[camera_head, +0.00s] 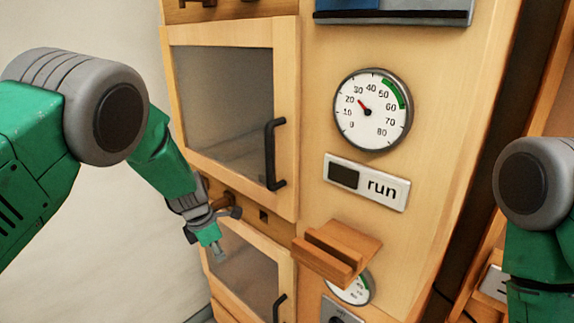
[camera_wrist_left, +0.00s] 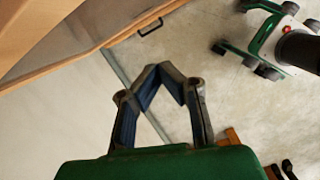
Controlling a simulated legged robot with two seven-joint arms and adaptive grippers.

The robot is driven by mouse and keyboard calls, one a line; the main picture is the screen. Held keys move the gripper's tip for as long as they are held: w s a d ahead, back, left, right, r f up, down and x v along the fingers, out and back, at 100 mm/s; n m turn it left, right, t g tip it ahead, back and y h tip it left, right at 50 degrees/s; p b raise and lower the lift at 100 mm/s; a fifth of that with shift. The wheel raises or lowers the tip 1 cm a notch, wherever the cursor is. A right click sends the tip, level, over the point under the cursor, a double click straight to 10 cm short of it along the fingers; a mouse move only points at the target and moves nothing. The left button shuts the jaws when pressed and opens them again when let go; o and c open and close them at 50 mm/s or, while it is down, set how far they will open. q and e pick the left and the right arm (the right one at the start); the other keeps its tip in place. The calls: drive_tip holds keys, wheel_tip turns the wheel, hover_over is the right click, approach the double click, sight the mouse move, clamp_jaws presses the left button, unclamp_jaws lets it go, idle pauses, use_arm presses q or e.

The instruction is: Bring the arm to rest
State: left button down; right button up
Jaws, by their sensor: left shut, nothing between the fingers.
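My left arm comes in from the left in the head view. Its gripper (camera_head: 217,245) hangs pointing down in front of the lower cabinet door, with nothing held. In the left wrist view the gripper (camera_wrist_left: 160,72) has its fingertips together over open floor, with nothing between them. My right arm (camera_head: 537,185) shows at the right edge of the head view; its gripper is outside the frame.
A wooden cabinet carries a closed upper door with a black handle (camera_head: 275,154), a dial gauge (camera_head: 373,110), a run panel (camera_head: 367,182) and a protruding wooden ledge (camera_head: 337,252). A lower door handle (camera_head: 279,307) is close by. A pale wall (camera_head: 90,25) stands left.

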use_arm(q)
drive_tip(key=s+a+f+m+y+b, duration=0.1)
drive_tip(key=s+a+f+m+b, duration=0.25)
drive_tip(key=s+f, duration=0.4)
drive_tip(key=s+a+f+m+g+y+b, duration=0.1)
drive_tip(key=s+a+f+m+b, duration=0.2)
drive_tip(key=s+f, duration=0.4)
drive_tip(key=s+a+f+m+y+b, duration=0.1)
drive_tip(key=s+a+f+m+b, duration=0.15)
drive_tip(key=s+f+m, duration=0.45)
drive_tip(key=s+f+m+b, duration=0.3)
drive_tip(key=s+m, duration=0.1)
drive_tip(key=s, duration=0.2)
drive_tip(key=s+d+f+m+b, duration=0.1)
drive_tip(key=s+f+m+b, duration=0.2)
drive_tip(key=s, duration=0.4)
drive_tip(key=s+d+f+m+h+b, duration=0.1)
drive_tip(key=s+f+m+b, duration=0.2)
drive_tip(key=s+m, duration=0.2)
drive_tip(key=shift+s+d+f, duration=0.2)
drive_tip(key=shift+s+f, duration=0.15)
drive_tip(key=shift+s, duration=0.55)
drive_tip(key=shift+d, duration=0.2)
drive_tip(key=shift+a, duration=0.1)
